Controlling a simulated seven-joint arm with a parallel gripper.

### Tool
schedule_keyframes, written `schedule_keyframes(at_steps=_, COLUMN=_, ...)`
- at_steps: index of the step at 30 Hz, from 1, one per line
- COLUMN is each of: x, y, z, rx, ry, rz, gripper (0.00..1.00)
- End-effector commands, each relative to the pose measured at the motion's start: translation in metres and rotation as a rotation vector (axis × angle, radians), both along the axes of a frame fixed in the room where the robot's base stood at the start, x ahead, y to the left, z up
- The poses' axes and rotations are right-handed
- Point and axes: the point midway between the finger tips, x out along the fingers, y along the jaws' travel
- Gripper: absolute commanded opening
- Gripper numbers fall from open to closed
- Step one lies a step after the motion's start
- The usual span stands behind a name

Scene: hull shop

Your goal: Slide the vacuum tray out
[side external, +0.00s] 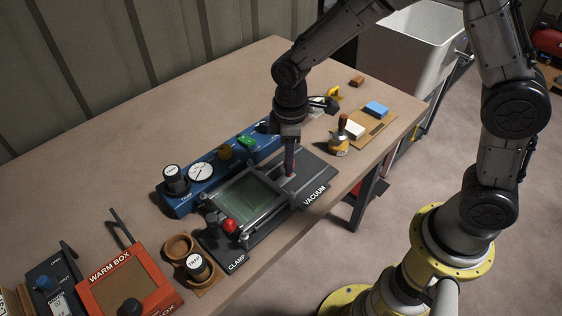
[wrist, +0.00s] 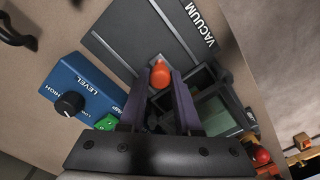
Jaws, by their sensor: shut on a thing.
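The vacuum tray (side external: 246,204) is a grey-framed piece with a pale green window, on a dark base plate (side external: 316,172) marked VACUUM and CLAMP. The tray also shows in the wrist view (wrist: 213,112), right of the fingers. My gripper (side external: 289,168) points down at the tray's VACUUM end. In the wrist view my gripper (wrist: 160,82) is shut on an orange-red handle (wrist: 160,70) between its two fingers. The fingers hide the handle's lower part and where it joins the tray. A red knob (side external: 231,226) stands at the CLAMP end.
A blue control box (side external: 209,172) with a gauge and knobs runs close along the tray's back side. A wooden holder with a labelled jar (side external: 197,268) and the orange warm box (side external: 127,277) stand to the left. A yellow-based tool (side external: 340,138) stands beyond the VACUUM end.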

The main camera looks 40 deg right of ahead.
Motion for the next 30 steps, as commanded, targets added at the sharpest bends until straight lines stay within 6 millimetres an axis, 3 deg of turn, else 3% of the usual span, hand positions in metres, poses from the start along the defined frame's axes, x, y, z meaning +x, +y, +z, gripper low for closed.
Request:
schedule_keyframes(at_steps=3, x=0.001, y=-0.035, z=0.002, rx=-0.001, ry=-0.004, rz=-0.009, gripper=0.00)
schedule_keyframes(at_steps=10, x=0.001, y=-0.084, z=0.001, rx=-0.001, ry=-0.004, rz=-0.006, gripper=0.00)
schedule_keyframes(at_steps=15, x=0.001, y=-0.097, z=0.001, rx=-0.001, ry=-0.004, rz=-0.001, gripper=0.00)
schedule_keyframes(at_steps=24, x=0.001, y=-0.096, z=0.001, rx=-0.001, ry=-0.004, rz=0.002, gripper=0.00)
schedule_keyframes(at_steps=25, x=0.001, y=-0.096, z=0.001, rx=-0.001, ry=-0.004, rz=0.002, gripper=0.37)
schedule_keyframes(at_steps=29, x=0.000, y=-0.096, z=0.001, rx=-0.001, ry=-0.004, rz=0.001, gripper=0.60)
schedule_keyframes(at_steps=30, x=0.000, y=-0.096, z=0.001, rx=-0.001, ry=-0.002, rz=0.001, gripper=0.62)
